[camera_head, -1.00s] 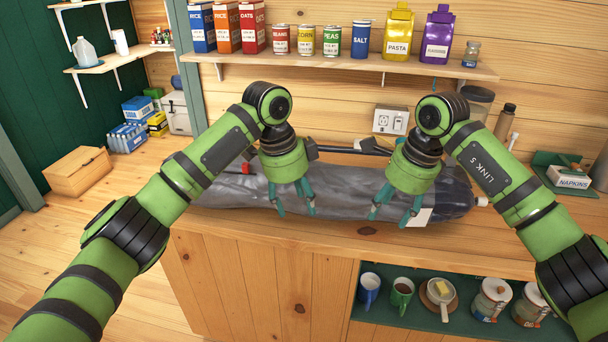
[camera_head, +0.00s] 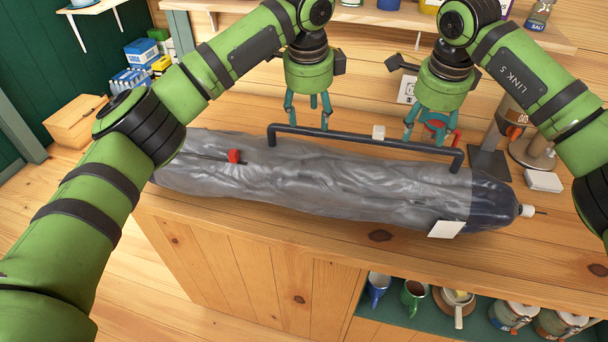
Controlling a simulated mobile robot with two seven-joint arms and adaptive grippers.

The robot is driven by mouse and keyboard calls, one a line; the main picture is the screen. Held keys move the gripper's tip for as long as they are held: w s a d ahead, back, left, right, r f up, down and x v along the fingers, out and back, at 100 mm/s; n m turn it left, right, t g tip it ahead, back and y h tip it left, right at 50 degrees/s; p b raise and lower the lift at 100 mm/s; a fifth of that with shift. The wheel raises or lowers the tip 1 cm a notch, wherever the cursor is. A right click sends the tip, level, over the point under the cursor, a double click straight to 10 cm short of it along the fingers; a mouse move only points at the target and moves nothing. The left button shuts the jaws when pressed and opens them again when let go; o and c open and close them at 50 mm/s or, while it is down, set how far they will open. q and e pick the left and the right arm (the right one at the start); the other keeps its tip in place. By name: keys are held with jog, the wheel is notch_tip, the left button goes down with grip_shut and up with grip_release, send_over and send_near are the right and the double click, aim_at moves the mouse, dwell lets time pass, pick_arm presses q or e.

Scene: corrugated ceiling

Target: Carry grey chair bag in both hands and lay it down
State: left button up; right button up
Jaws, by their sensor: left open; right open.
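The grey chair bag (camera_head: 310,185) lies lengthwise on the wooden counter. It has a dark carry handle (camera_head: 350,140) along its far side, a red tab (camera_head: 234,156), a dark right end and a white tag (camera_head: 445,229). My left gripper (camera_head: 307,118) is open above the far side of the bag, close to the left part of the handle. My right gripper (camera_head: 424,132) is open above the handle's right part. Neither gripper holds the bag. I cannot tell whether the fingers touch the handle.
The wooden counter (camera_head: 380,248) has free room in front of the bag. A shelf (camera_head: 380,17) runs along the back wall above. Objects with dark stands (camera_head: 490,160) are at the back right. A lower shelf with mugs (camera_head: 414,293) and jars is below.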

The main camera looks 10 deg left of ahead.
aim_at(312, 129)
pick_arm(q)
jog(key=x, duration=0.6)
jog(key=shift+w, duration=0.3)
pick_arm(e)
jog(key=x, duration=0.6)
jog(key=shift+w+r, duration=0.1)
jog(key=shift+w, duration=0.2)
pick_arm(q)
jog(key=shift+f, duration=0.7)
pick_arm(e)
jog(key=shift+f, duration=0.7)
pick_arm(q)
jog(key=shift+w, duration=0.1)
pick_arm(e)
jog(key=shift+w, duration=0.1)
pick_arm(q)
grip_shut()
pick_arm(e)
grip_shut()
pick_arm(q)
jog(key=shift+w+r, duration=0.15)
jog(key=shift+r, duration=0.15)
pick_arm(e)
jog(key=shift+w+r, duration=0.15)
jog(key=shift+r, duration=0.1)
